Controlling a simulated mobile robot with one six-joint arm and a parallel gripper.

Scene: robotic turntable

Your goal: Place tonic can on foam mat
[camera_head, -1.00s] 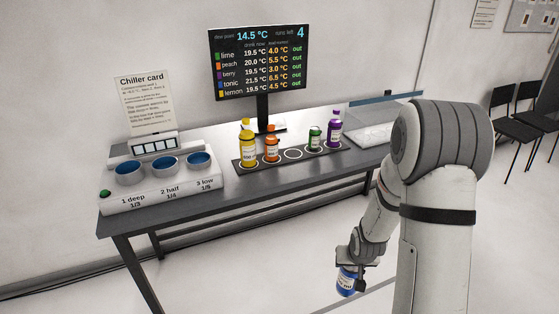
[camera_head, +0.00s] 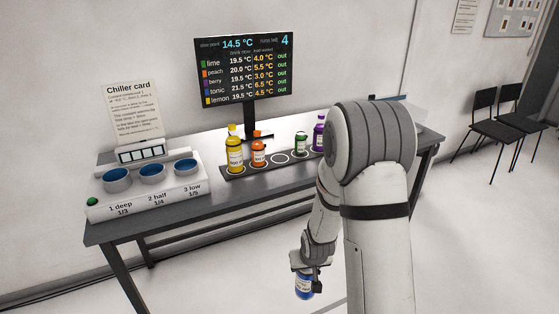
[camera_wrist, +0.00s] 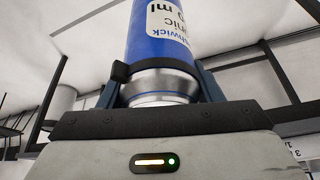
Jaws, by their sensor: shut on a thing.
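The tonic can (camera_head: 304,287) is blue with a white label and hangs in my gripper (camera_head: 304,266), in front of the table and below the tabletop's level. In the wrist view the blue can (camera_wrist: 165,35) stands between the fingers of my gripper (camera_wrist: 160,85), which are shut around its silver end. A dark strip with white rings, seemingly the foam mat (camera_head: 279,157), lies on the table. A yellow bottle (camera_head: 234,152), an orange bottle (camera_head: 258,151), a green can (camera_head: 300,145) and a purple bottle (camera_head: 319,134) stand on it. Rings between orange and green are empty.
A white chiller (camera_head: 150,193) with three blue-lined wells stands at the table's left. A monitor (camera_head: 245,70) and a chiller card (camera_head: 131,112) stand behind. The grey tabletop (camera_head: 240,190) is clear in front of the mat. My arm hides part of the table's right side.

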